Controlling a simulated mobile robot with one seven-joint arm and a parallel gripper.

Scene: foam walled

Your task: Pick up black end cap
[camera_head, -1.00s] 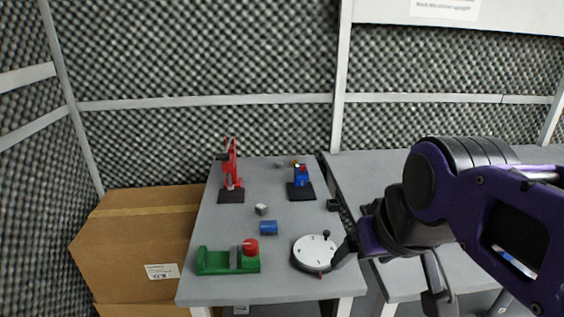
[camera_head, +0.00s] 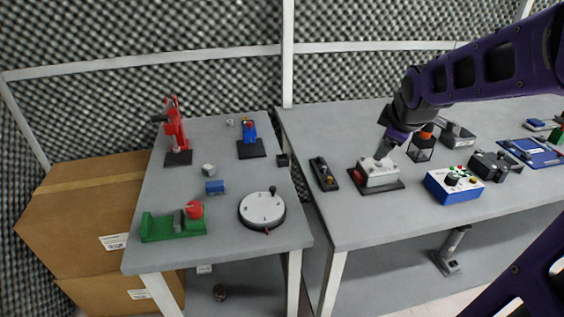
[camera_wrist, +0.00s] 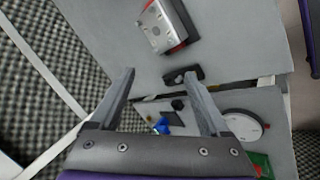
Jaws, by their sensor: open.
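A small black block (camera_head: 283,160), which may be the black end cap, sits at the right edge of the left table. In the wrist view a small dark piece (camera_wrist: 178,104) near that table's edge looks like the same thing; its shape is too small to make out. My gripper (camera_head: 382,154) is above the right table, over a grey-white box on a black base, to the right of the black block and apart from it. In the wrist view my gripper (camera_wrist: 160,78) has its fingers spread with nothing between them.
The left table (camera_head: 232,181) bears a red press (camera_head: 174,128), a blue piece on a black base (camera_head: 250,139), a green vise (camera_head: 172,226) and a round white dial (camera_head: 262,209). The right table (camera_head: 365,228) holds several devices, including a black knobbed box (camera_head: 324,174). A narrow gap separates the tables.

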